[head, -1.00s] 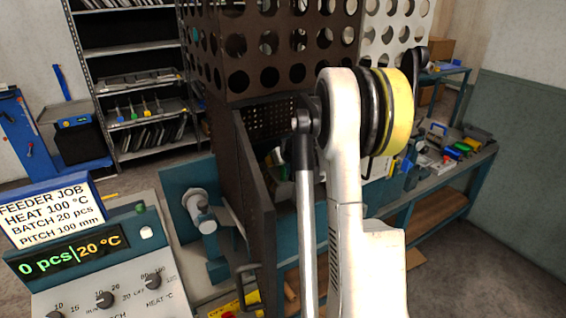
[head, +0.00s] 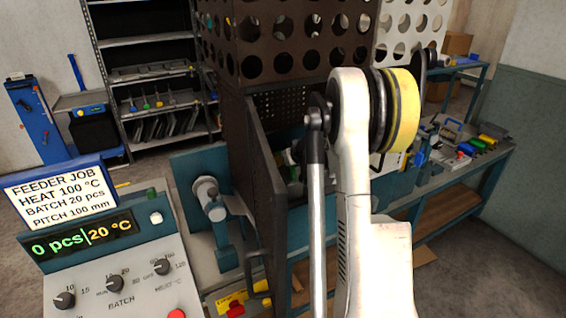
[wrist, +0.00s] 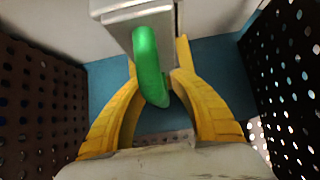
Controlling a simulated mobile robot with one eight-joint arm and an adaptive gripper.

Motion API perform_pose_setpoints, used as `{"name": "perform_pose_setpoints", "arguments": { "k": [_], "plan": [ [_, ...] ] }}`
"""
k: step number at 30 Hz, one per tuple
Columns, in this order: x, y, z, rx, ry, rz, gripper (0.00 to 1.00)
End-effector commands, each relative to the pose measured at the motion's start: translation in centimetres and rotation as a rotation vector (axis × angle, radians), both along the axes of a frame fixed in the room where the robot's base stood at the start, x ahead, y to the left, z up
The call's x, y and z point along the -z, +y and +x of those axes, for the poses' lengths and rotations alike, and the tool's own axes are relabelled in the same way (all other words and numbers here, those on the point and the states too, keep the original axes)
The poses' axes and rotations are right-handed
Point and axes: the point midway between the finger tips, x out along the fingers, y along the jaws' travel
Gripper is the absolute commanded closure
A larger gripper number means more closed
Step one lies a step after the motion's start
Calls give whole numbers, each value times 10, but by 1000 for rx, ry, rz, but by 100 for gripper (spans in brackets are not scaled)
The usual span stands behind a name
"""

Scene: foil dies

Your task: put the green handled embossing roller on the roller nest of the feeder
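In the wrist view the green handle (wrist: 150,64) is a curved bar on the underside or near side of a pale grey block-like body (wrist: 137,14). The yellow fingers of my gripper (wrist: 156,72) close in on both sides of the handle and appear shut on it. The roller's working surface cannot be made out. In the head view my arm hides the gripper and the roller. I cannot make out the roller nest for certain in either view.
Dark perforated panels (wrist: 38,105) and (wrist: 290,75) stand close on both sides of my gripper. In the head view a brown perforated guard (head: 285,40) and an upright dark panel (head: 262,175) stand beside my arm. The feeder console (head: 110,260) reads 0 pcs and 20 °C.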

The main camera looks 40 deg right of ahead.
Motion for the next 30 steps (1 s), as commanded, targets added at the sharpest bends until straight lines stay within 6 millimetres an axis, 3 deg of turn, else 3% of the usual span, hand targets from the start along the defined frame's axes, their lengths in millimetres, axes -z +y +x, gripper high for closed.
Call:
{"name": "perform_pose_setpoints", "arguments": {
  "k": [7,21,30],
  "plan": [
    [-12,3,-13,1,0,-1,73],
    [-72,21,-82,1,0,0,73],
    [-77,23,-90,0,0,0,73]
  ]
}}
